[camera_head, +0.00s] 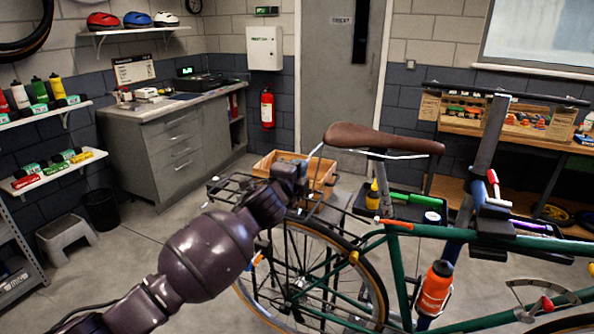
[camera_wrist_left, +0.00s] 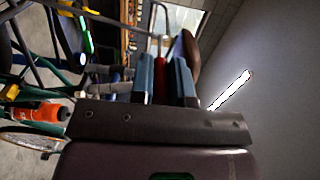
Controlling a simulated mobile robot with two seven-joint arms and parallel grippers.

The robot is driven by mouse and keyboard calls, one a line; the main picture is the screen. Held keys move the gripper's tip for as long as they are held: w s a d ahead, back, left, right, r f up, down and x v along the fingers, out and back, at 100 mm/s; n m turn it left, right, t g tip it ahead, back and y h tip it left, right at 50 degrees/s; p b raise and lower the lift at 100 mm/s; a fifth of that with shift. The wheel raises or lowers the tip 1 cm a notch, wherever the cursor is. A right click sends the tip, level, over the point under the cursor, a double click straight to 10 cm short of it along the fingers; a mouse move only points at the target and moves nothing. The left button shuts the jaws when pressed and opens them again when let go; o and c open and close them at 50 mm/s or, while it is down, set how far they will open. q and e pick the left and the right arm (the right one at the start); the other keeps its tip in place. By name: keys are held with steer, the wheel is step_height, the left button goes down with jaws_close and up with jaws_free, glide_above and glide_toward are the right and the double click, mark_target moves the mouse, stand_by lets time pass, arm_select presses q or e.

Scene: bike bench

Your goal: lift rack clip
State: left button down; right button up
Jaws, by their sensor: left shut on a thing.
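The bike's black rear rack (camera_head: 235,186) sits over the rear wheel. My left gripper (camera_head: 300,168) is at the rack's saddle end, behind the brown saddle (camera_head: 380,139). A thin metal bar, which looks like part of the rack clip (camera_head: 317,152), rises at a slant from the gripper's fingers. In the left wrist view, my left gripper (camera_wrist_left: 164,80) has its two blue-grey fingers close together, with a narrow dark red piece by them. The fingers hide most of what they hold. My right gripper is in neither view.
A bike stand post (camera_head: 487,140) holds the green frame beside a tool tray (camera_head: 410,207). An orange bottle (camera_head: 435,288) is on the frame. A wooden crate (camera_head: 300,168) stands behind the rack.

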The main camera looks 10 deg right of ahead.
arm_select(q)
steer(key=c, duration=1.1)
jaws_free()
steer(key=shift+s+d, duration=0.1)
steer(key=shift+d, duration=0.1)
steer(key=shift+a, duration=0.1)
steer(key=shift+a, duration=0.1)
steer(key=shift+s+a, duration=0.15)
steer(key=shift+s, duration=0.1)
steer(key=v, duration=1)
